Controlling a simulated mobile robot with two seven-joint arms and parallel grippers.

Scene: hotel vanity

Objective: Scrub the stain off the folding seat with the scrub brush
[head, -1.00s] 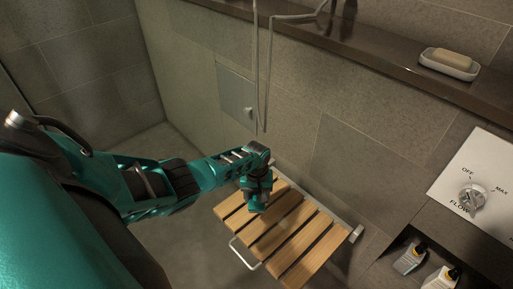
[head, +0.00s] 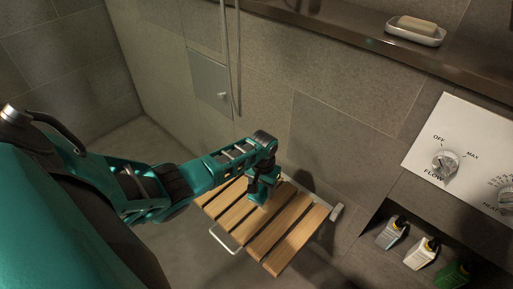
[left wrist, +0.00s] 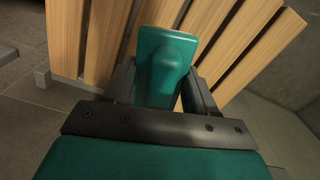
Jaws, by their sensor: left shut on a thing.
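The folding seat (head: 292,243) has light wooden slats and juts out from the shower wall, folded down. My left gripper (head: 263,190) is over its slats, toward the wall side. In the left wrist view my left gripper (left wrist: 162,88) is shut on a teal block-shaped thing, which I take to be the scrub brush (left wrist: 166,58). The slats (left wrist: 115,40) show behind it. The brush's underside is hidden, so I cannot tell whether it touches the slats. I cannot make out a stain. My right gripper is not in view.
A ledge (head: 345,38) with a soap dish (head: 415,33) runs along the wall above. A white control panel (head: 470,150) is at the right. Several bottles (head: 392,233) stand in a niche below it. A metal loop (head: 224,238) sticks out at the seat's front.

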